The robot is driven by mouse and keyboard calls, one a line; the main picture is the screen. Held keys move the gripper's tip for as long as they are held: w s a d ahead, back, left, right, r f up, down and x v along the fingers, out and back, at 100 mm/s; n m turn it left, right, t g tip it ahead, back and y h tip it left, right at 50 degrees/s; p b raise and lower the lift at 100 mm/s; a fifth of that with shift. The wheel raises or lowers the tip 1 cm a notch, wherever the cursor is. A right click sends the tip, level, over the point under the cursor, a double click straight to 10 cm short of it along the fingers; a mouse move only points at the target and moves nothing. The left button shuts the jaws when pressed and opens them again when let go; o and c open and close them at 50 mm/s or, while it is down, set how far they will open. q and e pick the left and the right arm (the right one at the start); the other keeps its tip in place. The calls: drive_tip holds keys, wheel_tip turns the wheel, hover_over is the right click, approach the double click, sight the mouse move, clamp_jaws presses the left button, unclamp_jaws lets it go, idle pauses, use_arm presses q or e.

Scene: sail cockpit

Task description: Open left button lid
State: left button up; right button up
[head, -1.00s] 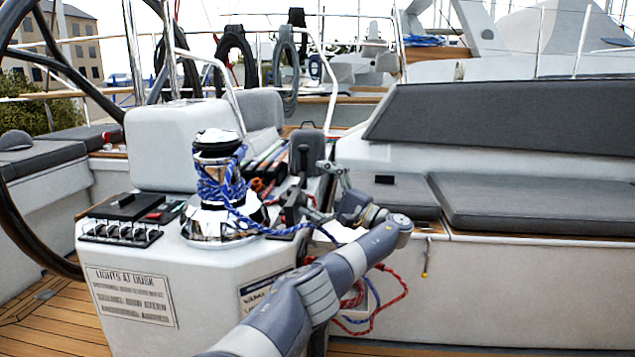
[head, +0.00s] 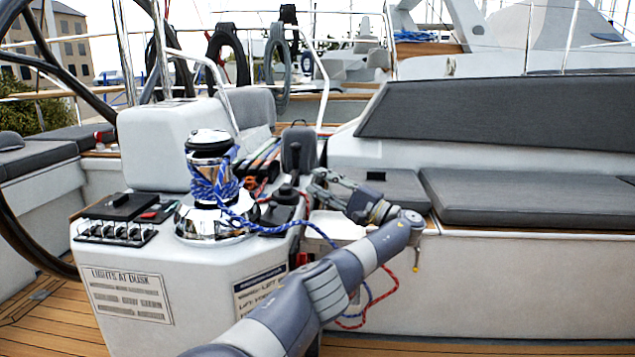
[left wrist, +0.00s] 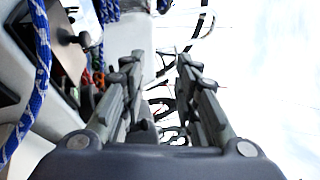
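A flat black lid (head: 122,206) lies closed on the left of the white console, behind a row of switches (head: 117,232). A second black panel (head: 280,215) lies right of the winch, beside an upright lever (head: 294,165). I cannot tell which of them the task calls the left button lid. My left gripper (head: 318,186) is just right of the lever and the second panel, pointing left. In the left wrist view its two fingers (left wrist: 160,60) are apart with nothing between them. My right gripper is not in view.
A chrome winch (head: 212,190) with blue rope stands between the two black parts. Rope runs from it past the second panel. Red and blue ropes hang by my left forearm. A grey-cushioned bench (head: 520,200) is at the right, and a large steering wheel at the left.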

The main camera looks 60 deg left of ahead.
use_arm(q)
drive_tip(key=w+d, duration=0.3)
drive_tip(key=d, duration=0.4)
drive_tip(key=shift+w+r, duration=0.2)
drive_tip(key=shift+r, duration=0.1)
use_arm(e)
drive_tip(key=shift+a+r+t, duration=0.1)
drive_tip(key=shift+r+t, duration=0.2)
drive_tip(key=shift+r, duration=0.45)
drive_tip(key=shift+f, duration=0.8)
